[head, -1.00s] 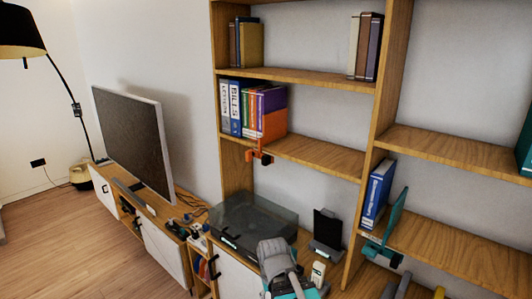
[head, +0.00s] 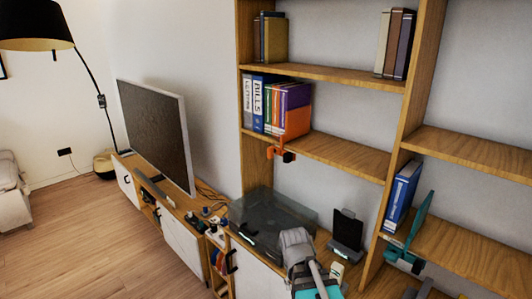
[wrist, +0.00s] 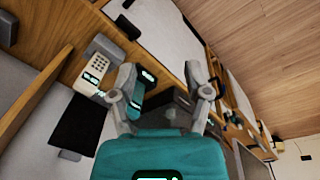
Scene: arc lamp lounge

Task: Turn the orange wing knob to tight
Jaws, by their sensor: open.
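An orange clamp bookend (head: 292,123) grips the front edge of the middle shelf in the head view, at the right end of a row of binders. Its orange part under the shelf edge (head: 272,152) has a dark piece beside it; the wing shape is too small to make out. My gripper (wrist: 160,68) is open and empty in the wrist view, over the low cabinet. No orange knob shows there. In the head view my grey and teal arm stands at the bottom, lower than the clamp and apart from it.
A teal clamp bookend (head: 421,220) sits on the lower right shelf beside a blue binder (head: 402,190). A dark-lidded turntable (head: 270,222) and a black stand (head: 347,228) occupy the cabinet below. A television (head: 155,130) stands left. The wooden floor at left is clear.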

